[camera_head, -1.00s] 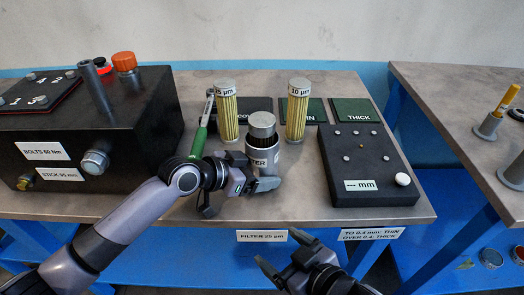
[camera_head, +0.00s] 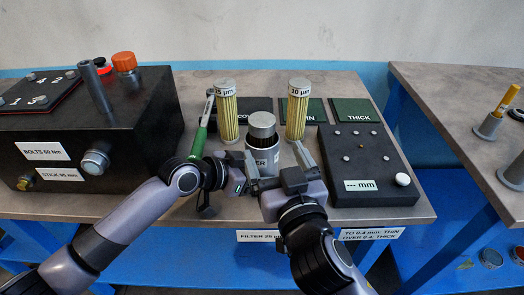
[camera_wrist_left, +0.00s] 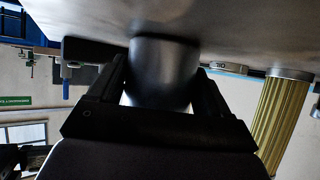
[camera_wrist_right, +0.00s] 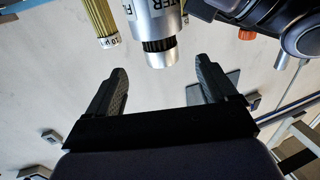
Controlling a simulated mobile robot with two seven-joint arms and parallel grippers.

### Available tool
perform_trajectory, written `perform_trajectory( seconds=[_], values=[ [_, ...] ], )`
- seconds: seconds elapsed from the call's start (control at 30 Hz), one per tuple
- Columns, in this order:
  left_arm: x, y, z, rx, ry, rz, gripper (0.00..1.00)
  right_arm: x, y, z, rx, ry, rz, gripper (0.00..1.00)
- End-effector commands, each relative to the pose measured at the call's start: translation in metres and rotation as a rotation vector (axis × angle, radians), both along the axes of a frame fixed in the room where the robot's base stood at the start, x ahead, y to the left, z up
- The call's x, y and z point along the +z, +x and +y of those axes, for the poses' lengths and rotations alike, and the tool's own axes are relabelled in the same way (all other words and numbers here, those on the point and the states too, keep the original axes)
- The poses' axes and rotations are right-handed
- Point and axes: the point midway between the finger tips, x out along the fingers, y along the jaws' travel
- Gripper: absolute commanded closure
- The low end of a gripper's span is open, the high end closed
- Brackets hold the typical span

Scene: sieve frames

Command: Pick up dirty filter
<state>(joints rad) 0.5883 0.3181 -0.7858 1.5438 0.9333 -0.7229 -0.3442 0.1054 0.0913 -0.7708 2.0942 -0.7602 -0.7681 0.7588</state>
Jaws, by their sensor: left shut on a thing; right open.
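The dirty filter (camera_head: 262,132) is dark with a silver cap. It stands upright inside a silver housing (camera_head: 263,160) labelled FILTER near the table's front. My left gripper (camera_head: 254,172) is shut on the housing; the left wrist view shows the housing (camera_wrist_left: 163,70) between its fingers. My right gripper (camera_head: 280,165) is open and empty, just in front of the housing and to its right. In the right wrist view, the filter's dark band and silver cap (camera_wrist_right: 161,56) lie beyond the open fingers, not between them.
Two clean yellow filters, 25 µm (camera_head: 227,118) and 10 µm (camera_head: 297,112), stand behind the housing. A black gauge (camera_head: 370,165) lies on the right, close to my right gripper.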

Motion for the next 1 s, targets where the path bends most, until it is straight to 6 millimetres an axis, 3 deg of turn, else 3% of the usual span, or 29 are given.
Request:
perform_trajectory(
  seconds=[0.3, 0.63, 1.0],
  values=[
    [0.000, 0.000, 0.000, 0.000, 0.000, 0.000, 0.94, 0.001, 0.044, 0.012, 0.001, -0.003, -0.002, 0.15],
    [0.000, 0.000, 0.000, 0.000, 0.000, 0.000, 0.95, 0.002, 0.062, 0.017, 0.002, -0.002, -0.001, 0.15],
    [0.000, 0.000, 0.000, -0.001, -0.001, 0.000, 0.95, 0.004, 0.100, 0.028, 0.003, -0.002, 0.000, 0.15]
  ],
)
